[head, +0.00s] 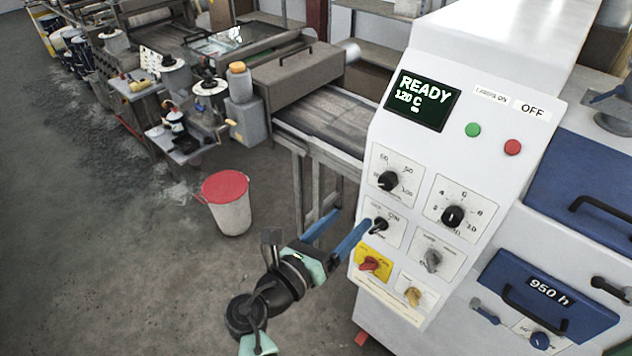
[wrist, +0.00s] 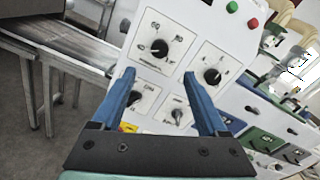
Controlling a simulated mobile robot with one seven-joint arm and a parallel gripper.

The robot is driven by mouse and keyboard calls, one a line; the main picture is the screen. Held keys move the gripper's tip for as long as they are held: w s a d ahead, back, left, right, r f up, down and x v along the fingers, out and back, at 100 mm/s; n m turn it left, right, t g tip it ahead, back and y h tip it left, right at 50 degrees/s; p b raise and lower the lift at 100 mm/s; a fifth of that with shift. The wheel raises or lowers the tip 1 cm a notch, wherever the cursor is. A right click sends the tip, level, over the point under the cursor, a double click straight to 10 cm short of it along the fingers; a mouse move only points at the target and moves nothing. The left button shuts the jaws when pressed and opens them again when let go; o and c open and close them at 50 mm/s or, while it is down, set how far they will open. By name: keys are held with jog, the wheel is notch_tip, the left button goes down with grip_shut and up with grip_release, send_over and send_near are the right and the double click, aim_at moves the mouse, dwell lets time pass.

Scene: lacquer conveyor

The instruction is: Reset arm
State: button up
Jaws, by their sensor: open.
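My gripper (head: 337,232) is open and empty, with two blue fingers spread apart. In the head view it is in front of the lower left of a white control panel (head: 480,110). One finger appears close to the black lever switch (head: 379,226); I cannot tell whether it touches. In the wrist view the gripper (wrist: 160,95) points at the panel, with knobs between and above the fingers. The display (head: 422,100) reads READY, 120 C. The panel carries a yellow-plated red switch (head: 369,264), a black left dial (head: 388,180) and a black right dial (head: 453,215).
A conveyor (head: 325,135) runs left behind the panel. A white bucket with a red top (head: 228,203) stands on the floor. Blue machine fronts with black handles (head: 535,299) are at the right. Open floor (head: 90,260) lies at the left.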

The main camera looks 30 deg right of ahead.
jog(key=w+a+r+m+t+y+b, duration=0.35)
jog(key=a+r+m+t, duration=0.2)
jog(key=r+m, duration=0.35)
jog(key=w+a+r+m+t+y+b, duration=0.35)
jog(key=a+r+m+t+b, duration=0.2)
jog(key=r+m, duration=0.3)
jog(key=s+a+r+m+t+y+b, duration=0.2)
jog(key=s+a+r+m+t+y, duration=0.2)
jog(key=r, duration=0.5)
jog(key=s+a+r+m+t+y+b, duration=0.3)
jog(key=s+a+r+m+t+y, duration=0.2)
jog(key=s+r, duration=0.5)
jog(key=s+a, duration=0.1)
jog(key=a, duration=0.1)
jog(key=shift+s+a+r+m, duration=0.15)
jog(key=shift+s+a+m, duration=0.15)
jog(key=shift+a+m, duration=0.05)
